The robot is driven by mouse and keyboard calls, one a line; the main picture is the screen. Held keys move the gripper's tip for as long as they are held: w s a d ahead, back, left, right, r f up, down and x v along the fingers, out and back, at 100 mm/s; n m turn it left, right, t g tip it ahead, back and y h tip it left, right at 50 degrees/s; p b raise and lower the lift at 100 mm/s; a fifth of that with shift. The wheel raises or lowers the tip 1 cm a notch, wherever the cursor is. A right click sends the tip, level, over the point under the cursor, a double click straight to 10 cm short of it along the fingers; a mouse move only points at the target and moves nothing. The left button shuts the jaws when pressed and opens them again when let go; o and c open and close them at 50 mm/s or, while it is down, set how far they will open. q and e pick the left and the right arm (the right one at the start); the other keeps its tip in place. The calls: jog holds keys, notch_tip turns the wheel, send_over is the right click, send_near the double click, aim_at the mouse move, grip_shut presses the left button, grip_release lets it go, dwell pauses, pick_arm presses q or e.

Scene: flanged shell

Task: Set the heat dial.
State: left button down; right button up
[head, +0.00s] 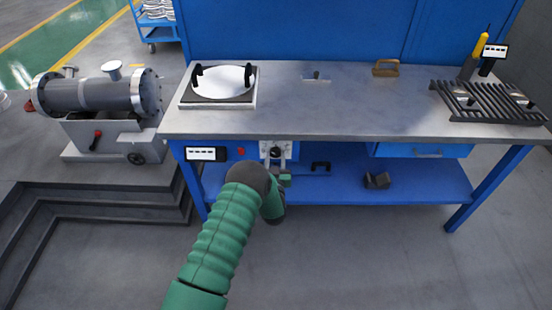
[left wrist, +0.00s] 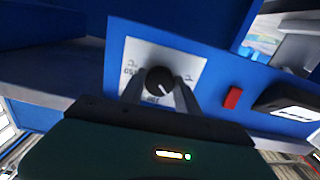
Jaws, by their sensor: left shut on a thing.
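The heat dial is a round black knob (left wrist: 160,81) with a white pointer line, on a white marked plate (left wrist: 187,65) on the bench's blue front panel. In the head view the dial (head: 275,152) shows just beyond my left gripper. My left gripper (left wrist: 160,88) is shut on the knob, one grey finger on each side of it. In the left wrist view the pointer line slants toward the lower right. Parts of the plate's markings are hidden by the fingers. My right gripper is in neither view.
A red button (head: 241,151) and a small display (head: 206,154) sit left of the dial. A round white plate (head: 219,82) with black handles lies on the bench top (head: 330,110). A grate (head: 488,101) lies at the right. A flanged shell (head: 95,94) stands left of the bench.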

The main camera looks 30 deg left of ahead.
pick_arm(q)
jog(key=m, duration=0.4)
jog(key=shift+w+a+r+m+b, duration=0.1)
jog(key=shift+w+r+m+b, duration=0.05)
jog(key=shift+r+m+b, duration=0.2)
jog(key=shift+m+b, duration=0.4)
jog(key=shift+m, duration=1.85)
jog(key=c, duration=1.2)
grip_release()
jog(key=shift+f, duration=0.1)
jog(key=shift+c, duration=0.2)
jog(key=o, duration=0.4)
jog(key=shift+f, duration=0.1)
jog(key=shift+c, duration=0.2)
